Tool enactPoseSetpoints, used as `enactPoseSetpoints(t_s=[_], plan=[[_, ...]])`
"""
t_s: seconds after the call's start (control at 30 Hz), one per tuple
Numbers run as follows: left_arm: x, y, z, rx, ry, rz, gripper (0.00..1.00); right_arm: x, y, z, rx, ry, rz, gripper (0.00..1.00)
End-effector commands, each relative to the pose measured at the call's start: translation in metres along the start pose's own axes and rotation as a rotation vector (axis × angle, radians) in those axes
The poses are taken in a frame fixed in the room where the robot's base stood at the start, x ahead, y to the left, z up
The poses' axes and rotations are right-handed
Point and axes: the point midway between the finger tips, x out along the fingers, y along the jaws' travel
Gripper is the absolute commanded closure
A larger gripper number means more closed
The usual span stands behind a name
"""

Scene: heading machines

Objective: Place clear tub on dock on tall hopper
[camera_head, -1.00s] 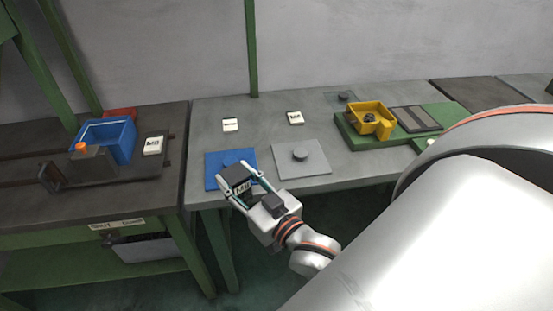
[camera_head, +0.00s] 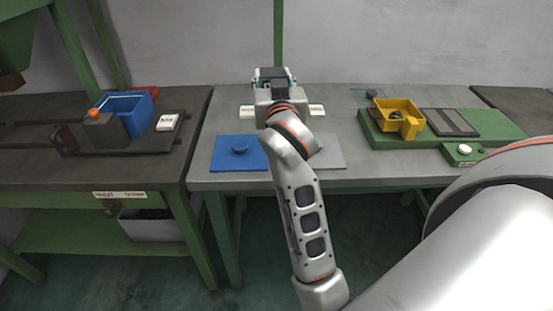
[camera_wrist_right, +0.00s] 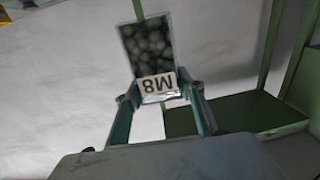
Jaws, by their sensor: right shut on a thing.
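My right gripper (camera_head: 273,80) is shut on a tub and holds it up at the far side of the middle table. In the right wrist view the tub (camera_wrist_right: 150,42) has dark, see-through-looking walls, grey round pieces inside and a white M8 label that appears upside down. The gripper's fingers (camera_wrist_right: 160,108) grip it near the label end. In the head view the tub is mostly hidden behind the gripper. Part of a green hopper-like body (camera_head: 22,42) shows at the top left. I cannot tell which dock belongs to the tall hopper. My left gripper is out of view.
A blue bin (camera_head: 128,110) sits on a dark base with an orange knob (camera_head: 93,113) at left. The middle table (camera_head: 215,130) carries a blue plate (camera_head: 235,158) and a grey plate (camera_head: 328,158). A yellow bin (camera_head: 397,115) stands on a green base at right.

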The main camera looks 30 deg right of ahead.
Motion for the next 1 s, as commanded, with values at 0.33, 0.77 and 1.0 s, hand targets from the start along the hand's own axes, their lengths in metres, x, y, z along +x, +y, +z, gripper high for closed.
enactPoseSetpoints(t_s=[0.33,0.77,1.0], plan=[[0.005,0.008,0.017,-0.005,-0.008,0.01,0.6,0.009,0.014,0.005,-0.006,-0.002,0.078,0.95],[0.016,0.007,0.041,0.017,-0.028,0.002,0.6,0.009,0.014,0.109,-0.009,-0.003,0.074,0.95],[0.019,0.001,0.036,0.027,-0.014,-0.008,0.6,0.009,0.013,0.139,-0.003,0.001,0.074,0.95]])
